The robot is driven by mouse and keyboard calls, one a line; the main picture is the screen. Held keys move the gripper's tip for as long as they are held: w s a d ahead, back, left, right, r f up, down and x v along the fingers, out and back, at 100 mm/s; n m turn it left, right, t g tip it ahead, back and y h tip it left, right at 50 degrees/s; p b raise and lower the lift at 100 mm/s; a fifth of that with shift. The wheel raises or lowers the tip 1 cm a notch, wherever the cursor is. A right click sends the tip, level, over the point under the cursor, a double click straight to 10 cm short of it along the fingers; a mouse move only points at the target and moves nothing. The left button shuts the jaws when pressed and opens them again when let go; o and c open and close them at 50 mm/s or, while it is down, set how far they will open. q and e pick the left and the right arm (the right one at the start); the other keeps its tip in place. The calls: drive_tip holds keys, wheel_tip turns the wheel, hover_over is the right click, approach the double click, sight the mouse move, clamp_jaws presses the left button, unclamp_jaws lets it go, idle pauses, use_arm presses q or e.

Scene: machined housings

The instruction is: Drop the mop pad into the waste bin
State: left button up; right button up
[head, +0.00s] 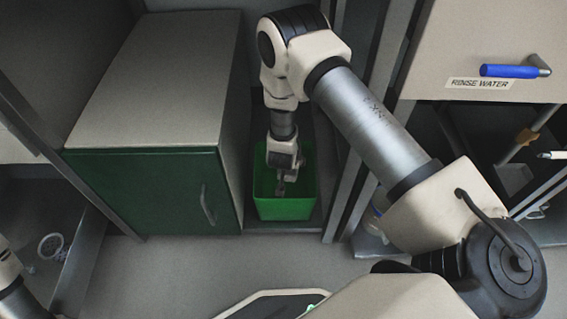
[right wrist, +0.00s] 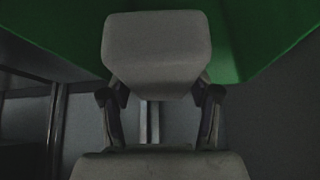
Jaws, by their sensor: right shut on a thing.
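The waste bin (head: 284,208) is an open green box standing in the narrow gap right of the green cabinet. My right gripper (head: 282,180) points down at the bin's mouth, over its inside in the head view. In the right wrist view its two dark fingers (right wrist: 160,100) are shut on a pale grey block-like thing, which I take to be the mop pad (right wrist: 157,45). In the head view the pad is too small and dark to make out clearly. Green bin wall fills the top of the wrist view. My left gripper is out of view; only a bit of that arm shows at lower left.
A green cabinet (head: 150,190) with a pale top stands left of the bin. A metal upright (head: 350,195) stands close on its right. A panel marked "RINSE WATER" with a blue handle (head: 508,71) is at upper right. Bare floor (head: 190,270) lies in front.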

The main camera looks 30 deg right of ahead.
drive_tip(key=o, duration=1.6)
drive_tip(key=v, duration=0.7)
drive_tip(key=shift+s+a+r, duration=0.1)
drive_tip(key=shift+r, duration=0.15)
